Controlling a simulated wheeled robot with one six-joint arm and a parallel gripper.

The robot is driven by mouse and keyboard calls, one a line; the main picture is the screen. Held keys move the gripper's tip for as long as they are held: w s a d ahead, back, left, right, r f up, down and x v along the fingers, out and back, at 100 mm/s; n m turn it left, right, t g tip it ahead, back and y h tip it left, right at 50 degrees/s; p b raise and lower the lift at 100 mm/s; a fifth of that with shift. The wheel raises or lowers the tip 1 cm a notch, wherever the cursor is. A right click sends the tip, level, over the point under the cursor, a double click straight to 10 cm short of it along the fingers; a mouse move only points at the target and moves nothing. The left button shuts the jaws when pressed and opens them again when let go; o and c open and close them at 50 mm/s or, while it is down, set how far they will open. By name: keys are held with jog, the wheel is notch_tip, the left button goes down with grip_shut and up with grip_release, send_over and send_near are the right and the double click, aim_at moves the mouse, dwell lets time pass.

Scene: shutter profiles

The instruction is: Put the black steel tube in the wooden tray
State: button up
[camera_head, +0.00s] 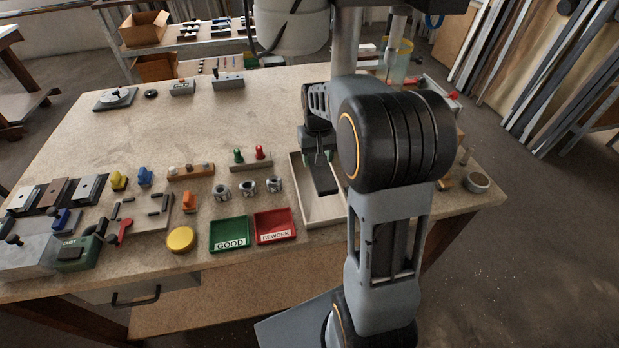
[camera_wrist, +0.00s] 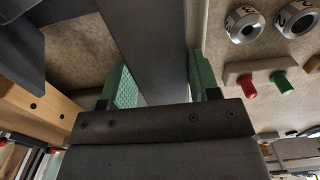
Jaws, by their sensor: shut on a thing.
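The black steel tube (camera_head: 324,180) is held in my gripper (camera_head: 318,155), over the wooden tray (camera_head: 323,211). Its lower part shows against the inside of the tray. I cannot tell whether it touches the tray's floor. In the wrist view the tube (camera_wrist: 150,40) runs as a broad dark grey face between the two green finger pads of my gripper (camera_wrist: 158,80). My arm covers the tray's right side in the head view.
A red REWORK tray (camera_head: 275,226) and a green GOOD tray (camera_head: 229,234) stand left of the wooden tray. Numbered metal rings (camera_head: 247,186) and a block with green and red pegs (camera_head: 249,161) are close by.

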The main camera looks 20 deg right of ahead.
jog(key=shift+w+f, duration=0.1)
jog(key=shift+f, duration=4.5)
jog(key=shift+f, duration=0.2)
jog(key=o, duration=1.3)
